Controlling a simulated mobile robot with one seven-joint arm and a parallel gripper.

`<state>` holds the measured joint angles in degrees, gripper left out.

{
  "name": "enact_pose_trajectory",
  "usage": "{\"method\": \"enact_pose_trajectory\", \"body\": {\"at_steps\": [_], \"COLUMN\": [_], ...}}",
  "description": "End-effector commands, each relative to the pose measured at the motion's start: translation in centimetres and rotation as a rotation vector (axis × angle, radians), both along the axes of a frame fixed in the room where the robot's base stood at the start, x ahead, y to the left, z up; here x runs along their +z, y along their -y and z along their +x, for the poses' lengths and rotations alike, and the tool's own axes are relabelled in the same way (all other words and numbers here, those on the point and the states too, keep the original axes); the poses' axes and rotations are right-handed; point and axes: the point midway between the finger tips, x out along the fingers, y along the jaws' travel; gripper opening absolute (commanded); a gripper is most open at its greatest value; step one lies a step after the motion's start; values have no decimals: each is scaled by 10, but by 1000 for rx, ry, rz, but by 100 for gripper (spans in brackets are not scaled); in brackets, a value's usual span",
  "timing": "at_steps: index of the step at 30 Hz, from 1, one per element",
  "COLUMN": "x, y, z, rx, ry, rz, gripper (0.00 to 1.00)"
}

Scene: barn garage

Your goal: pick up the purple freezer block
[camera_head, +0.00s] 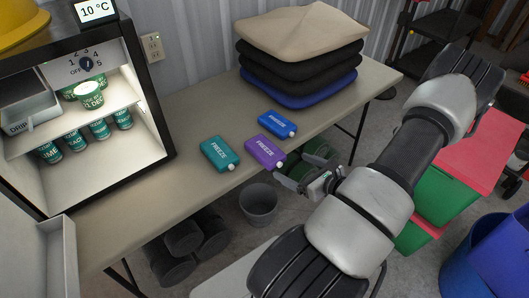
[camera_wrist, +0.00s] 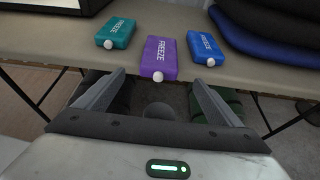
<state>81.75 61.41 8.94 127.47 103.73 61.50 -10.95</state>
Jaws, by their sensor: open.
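The purple freezer block (camera_head: 264,151) lies flat on the table near its front edge, between a teal block (camera_head: 219,153) and a blue block (camera_head: 277,124). Its white cap points toward the front edge. In the wrist view the purple block (camera_wrist: 160,58) is ahead of and between the fingers, with the teal block (camera_wrist: 116,33) to its left and the blue block (camera_wrist: 205,48) to its right. My gripper (camera_head: 284,176) is open and empty, just off the table's front edge. In the wrist view my gripper (camera_wrist: 157,82) has its fingers spread, short of the purple block.
An open lit mini fridge (camera_head: 150,100) with cans stands on the left of the table (camera_head: 190,185). Folded cushions (camera_head: 300,50) are stacked at the back right. A grey bucket (camera_head: 258,204) and dark cylinders (camera_head: 185,240) are below. Blue bins (camera_head: 480,255) stand at lower right.

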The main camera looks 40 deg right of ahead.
Motion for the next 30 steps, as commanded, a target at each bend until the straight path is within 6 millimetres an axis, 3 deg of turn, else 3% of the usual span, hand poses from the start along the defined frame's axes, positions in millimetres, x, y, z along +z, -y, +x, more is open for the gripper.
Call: {"method": "enact_pose_trajectory", "body": {"at_steps": [7, 17, 25, 30], "x": [-19, -25, -37, -38], "y": [-4, -5, -9, -9], "z": [44, 64, 101, 105], "rx": [2, 3, 2, 2], "ry": [0, 0, 0, -1], "rz": [1, -1, 0, 0], "gripper": [88, 88, 88, 88]}}
